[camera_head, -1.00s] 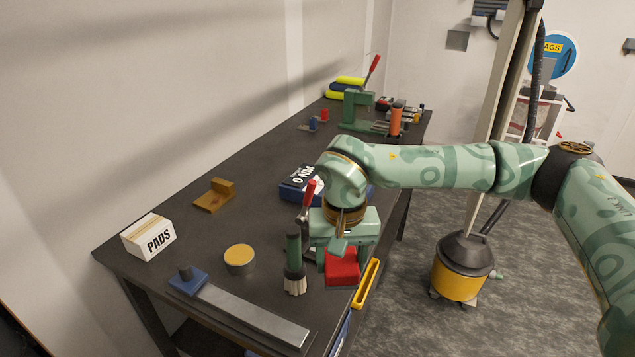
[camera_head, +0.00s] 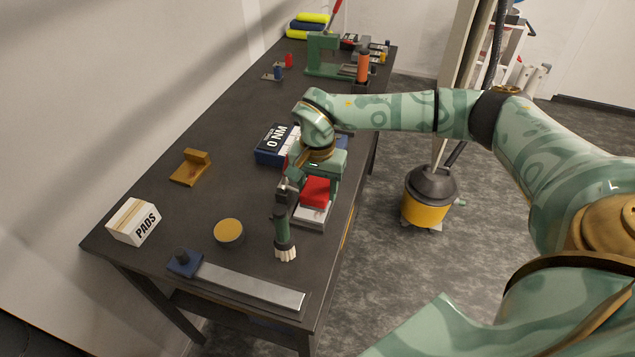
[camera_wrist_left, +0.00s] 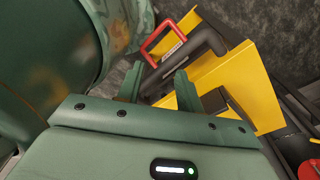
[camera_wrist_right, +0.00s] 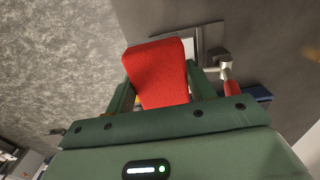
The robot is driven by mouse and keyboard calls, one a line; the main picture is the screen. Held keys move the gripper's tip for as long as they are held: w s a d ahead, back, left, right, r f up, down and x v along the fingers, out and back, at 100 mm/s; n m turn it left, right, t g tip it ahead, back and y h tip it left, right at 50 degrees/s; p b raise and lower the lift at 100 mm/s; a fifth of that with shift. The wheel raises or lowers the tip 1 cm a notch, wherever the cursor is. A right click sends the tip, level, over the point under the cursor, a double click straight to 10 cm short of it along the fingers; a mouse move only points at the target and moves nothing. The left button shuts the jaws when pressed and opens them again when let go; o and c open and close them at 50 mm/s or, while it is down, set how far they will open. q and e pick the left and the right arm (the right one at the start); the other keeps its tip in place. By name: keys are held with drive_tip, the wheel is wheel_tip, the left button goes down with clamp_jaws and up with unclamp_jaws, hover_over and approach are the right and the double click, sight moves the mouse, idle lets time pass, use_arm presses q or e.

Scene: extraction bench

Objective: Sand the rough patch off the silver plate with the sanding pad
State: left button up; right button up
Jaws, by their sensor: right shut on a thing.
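My right gripper (camera_head: 317,178) is shut on the red sanding pad (camera_head: 315,191); the pad also shows between its fingers in the right wrist view (camera_wrist_right: 158,75). The pad is over the silver plate (camera_head: 310,217), hiding part of it. I cannot tell whether they touch.
A clamp with a red handle (camera_wrist_right: 231,85) is beside the plate. A green-handled brush (camera_head: 283,238) stands close by. A long metal strip with a blue block (camera_head: 184,262), a round tin (camera_head: 229,232) and the PADS box (camera_head: 134,221) are nearer. A yellow vacuum (camera_head: 425,205) stands on the floor.

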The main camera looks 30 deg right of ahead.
wheel_tip(320, 180, down, 5)
drive_tip(key=shift+s+b, duration=0.1)
drive_tip(key=shift+b, duration=0.95)
drive_tip(key=shift+f+b, duration=0.3)
drive_tip(key=shift+f, duration=0.45)
